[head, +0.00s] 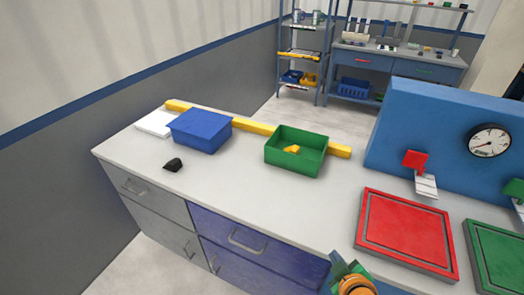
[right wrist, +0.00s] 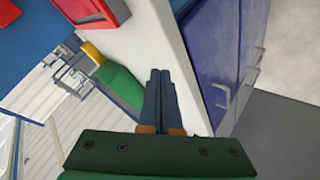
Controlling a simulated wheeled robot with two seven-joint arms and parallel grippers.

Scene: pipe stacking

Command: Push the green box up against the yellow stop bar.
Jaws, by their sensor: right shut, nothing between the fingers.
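The green box (head: 283,162) is an open bin on the grey bench top, with a small yellow piece (head: 292,149) inside. The yellow stop bar (head: 253,127) runs along the bench's far edge, behind the box. Its right end shows past the box. I cannot tell whether box and bar touch. My right gripper (right wrist: 160,72) is shut and empty. In the head view, only part of it shows at the bottom edge, on the near side of the box and apart from it. The right wrist view shows the green box (right wrist: 120,86) beyond the fingers. My left gripper is not in view.
A blue bin (head: 201,132), a white sheet (head: 155,123) and a small black object (head: 173,164) are on the left. A red tray (head: 404,235), a green tray (head: 497,255) and a blue gauge panel (head: 425,130) stand right. Bench top before the green box is clear.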

